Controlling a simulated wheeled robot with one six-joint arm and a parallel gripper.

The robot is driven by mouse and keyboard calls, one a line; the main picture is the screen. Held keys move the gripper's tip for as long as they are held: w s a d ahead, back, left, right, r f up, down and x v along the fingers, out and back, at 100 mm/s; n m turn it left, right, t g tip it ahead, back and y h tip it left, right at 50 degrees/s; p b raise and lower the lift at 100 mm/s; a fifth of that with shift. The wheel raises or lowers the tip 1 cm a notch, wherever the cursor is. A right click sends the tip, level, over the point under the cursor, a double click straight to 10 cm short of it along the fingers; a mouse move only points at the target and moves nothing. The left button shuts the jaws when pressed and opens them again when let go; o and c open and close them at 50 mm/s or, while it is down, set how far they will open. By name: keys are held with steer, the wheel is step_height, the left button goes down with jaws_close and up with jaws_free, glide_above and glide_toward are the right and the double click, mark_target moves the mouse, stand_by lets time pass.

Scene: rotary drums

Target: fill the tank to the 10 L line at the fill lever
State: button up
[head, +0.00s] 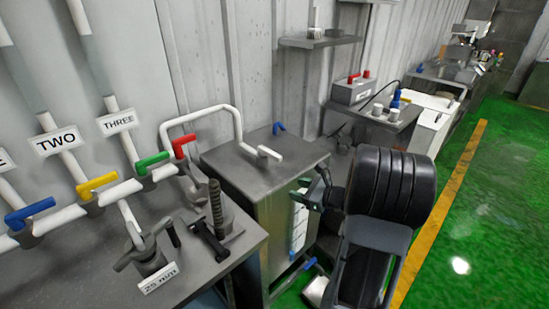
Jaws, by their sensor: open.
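The tank (254,205) is a grey metal box in the middle of the head view. A pale gauge strip (298,235) with blue on it runs down its right-hand face; its marks are too small to read. A white pipe arches over to a spout (269,155) above the tank top. A red lever (185,141) sits on the pipe left of the tank, and a small blue lever (278,128) stands behind its top. Another blue lever (309,264) is low beside the tank. My gripper (314,191) is open beside the gauge face, partly hidden by my arm.
Blue (30,211), yellow (97,184) and green (152,160) levers line the pipe at left, near tags TWO and THREE. A bench (85,290) holds a "25 mm" fitting and a threaded post. Another bench stands behind. Green floor is clear at right.

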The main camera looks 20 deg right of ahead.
mark_target(274, 153)
step_height(274, 153, up, 5)
steer(key=w+d+m+t+h, duration=0.2)
steer(key=w+d+m+t, duration=0.1)
steer(key=m+t, duration=0.1)
steer(key=shift+m, duration=0.3)
steer(key=x, duration=0.4)
steer(key=p+x, duration=0.1)
steer(key=x, duration=0.3)
steer(key=p+x, duration=0.1)
steer(key=x, duration=0.4)
steer(key=shift+a+f, duration=0.25)
steer(key=shift+a, duration=0.15)
steer(key=shift+c, duration=0.2)
jaws_close()
